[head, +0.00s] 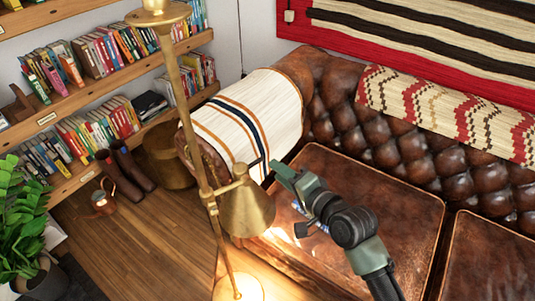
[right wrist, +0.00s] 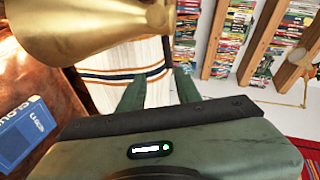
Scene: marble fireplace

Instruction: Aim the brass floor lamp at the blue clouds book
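The brass floor lamp (head: 199,150) stands left of the sofa, its pole rising out of the top of the head view. Its cone shade (head: 248,207) hangs from a side joint and points down, with a warm glow below. In the right wrist view the shade (right wrist: 75,28) fills the top left. The blue clouds book (right wrist: 24,132) lies on brown leather at the left of that view; in the head view my gripper mostly hides that spot. My right gripper (right wrist: 158,85) has its fingers apart with nothing visibly held, close right of the shade. My left gripper is not in view.
The brown leather sofa (head: 360,205) fills the right, with a striped blanket (head: 245,118) over its arm. Bookshelves (head: 85,95) line the left wall. Boots (head: 125,175), a copper can (head: 103,203) and a plant (head: 25,225) stand on the floor at left.

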